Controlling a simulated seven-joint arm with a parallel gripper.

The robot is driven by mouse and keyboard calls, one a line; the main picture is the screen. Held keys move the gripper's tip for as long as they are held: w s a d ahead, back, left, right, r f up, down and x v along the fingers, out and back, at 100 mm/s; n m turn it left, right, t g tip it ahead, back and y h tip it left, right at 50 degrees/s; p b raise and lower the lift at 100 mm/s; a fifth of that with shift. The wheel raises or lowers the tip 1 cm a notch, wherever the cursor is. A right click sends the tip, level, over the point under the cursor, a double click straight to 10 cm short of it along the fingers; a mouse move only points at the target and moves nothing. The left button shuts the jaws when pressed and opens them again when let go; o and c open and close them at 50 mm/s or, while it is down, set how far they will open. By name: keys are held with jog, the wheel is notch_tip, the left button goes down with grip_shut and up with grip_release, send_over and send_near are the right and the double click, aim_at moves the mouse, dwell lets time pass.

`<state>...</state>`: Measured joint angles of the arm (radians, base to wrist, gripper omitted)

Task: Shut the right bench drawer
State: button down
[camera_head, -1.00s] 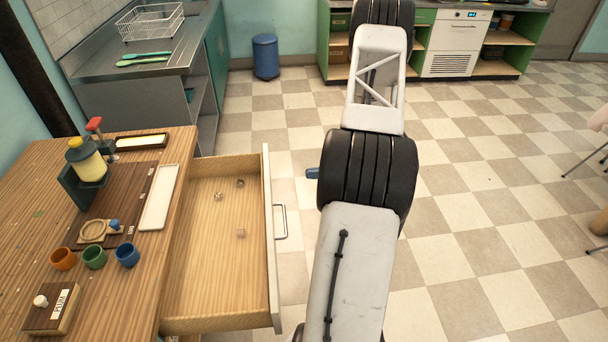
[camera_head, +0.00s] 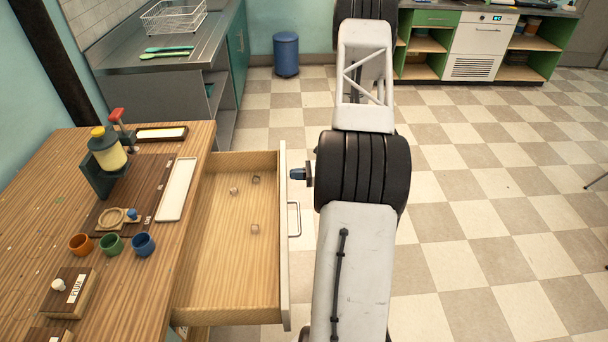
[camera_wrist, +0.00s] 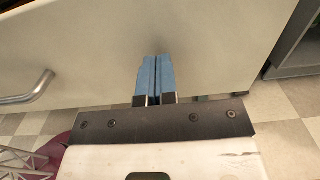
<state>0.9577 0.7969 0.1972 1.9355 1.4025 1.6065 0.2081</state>
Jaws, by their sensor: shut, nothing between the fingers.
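The right bench drawer (camera_head: 230,240) stands pulled out from the right side of the wooden bench, with several small clear pieces inside. Its pale front panel (camera_head: 284,258) carries a metal bar handle (camera_head: 294,219). My gripper (camera_head: 296,174) is shut and empty, its blue fingertips at the outer face of the front panel, beyond the handle. In the wrist view the shut blue fingers (camera_wrist: 155,78) point at the pale panel (camera_wrist: 160,30), and the handle (camera_wrist: 28,90) is at the left. I cannot tell whether the fingertips touch the panel.
The wooden bench (camera_head: 150,275) holds a soap bottle (camera_head: 107,150), several small cups (camera_head: 111,244), a white tray (camera_head: 177,190) and a stamp block (camera_head: 70,290). A blue bin (camera_head: 286,54) stands at the back. The checkered floor to the right is free.

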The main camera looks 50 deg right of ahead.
jog(key=shift+w+a, duration=0.3)
jog(key=shift+a, duration=0.05)
dwell(0.3)
jog(key=x, duration=3.1)
jog(key=shift+w+a+f, duration=0.1)
jog(key=shift+f, duration=0.05)
jog(key=shift+w, duration=0.1)
send_over(252, 188)
jog(key=shift+w, duration=0.1)
